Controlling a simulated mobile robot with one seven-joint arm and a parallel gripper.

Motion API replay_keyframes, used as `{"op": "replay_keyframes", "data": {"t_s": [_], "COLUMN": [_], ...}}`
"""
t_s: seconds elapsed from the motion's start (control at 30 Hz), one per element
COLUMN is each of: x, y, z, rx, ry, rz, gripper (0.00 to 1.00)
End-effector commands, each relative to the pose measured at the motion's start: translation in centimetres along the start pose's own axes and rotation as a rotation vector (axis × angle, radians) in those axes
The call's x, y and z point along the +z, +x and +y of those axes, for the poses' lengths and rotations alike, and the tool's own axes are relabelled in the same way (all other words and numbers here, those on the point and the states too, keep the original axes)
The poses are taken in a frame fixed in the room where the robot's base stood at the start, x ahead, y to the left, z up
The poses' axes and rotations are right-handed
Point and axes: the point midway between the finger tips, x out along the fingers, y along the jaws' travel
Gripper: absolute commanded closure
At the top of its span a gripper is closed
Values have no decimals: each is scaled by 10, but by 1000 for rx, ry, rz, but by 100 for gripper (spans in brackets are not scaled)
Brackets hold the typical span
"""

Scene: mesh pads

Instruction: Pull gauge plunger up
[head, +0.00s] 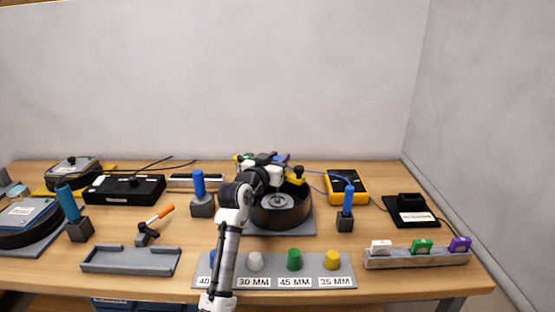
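My arm reaches from the bottom centre to a round dark pan-like fixture (281,214) in the middle of the table. My gripper (285,172) is above its back rim, among small green, yellow, purple and white parts. The fingers are too small and overlapped to show whether they are open or shut, or touching anything. No part is clearly recognisable as the gauge plunger. A small silver hub with a central post (278,203) shows inside the round fixture. The arm covers the fixture's left side.
Upright blue handles stand at left (68,203), centre-left (198,184) and right (348,197). A yellow meter (347,186) is behind the right one. A labelled peg strip (274,282) lies in front, partly behind my arm. A grey tray (131,261) is at front left.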

Motion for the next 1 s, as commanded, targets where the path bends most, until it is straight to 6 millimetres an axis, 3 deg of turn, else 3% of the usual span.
{"op": "replay_keyframes", "data": {"t_s": [0.03, 0.17, 0.37, 0.67, 1.0], "x": [0, 0, -5, -59, -65], "y": [0, 0, 0, 1, 0], "z": [0, 0, 1, 3, 2], "rx": [1, 1, 1, 2, 0], "ry": [0, 0, 0, 1, 1], "rz": [0, 0, 1, 4, 7], "gripper": [85, 100, 100, 100, 100]}}
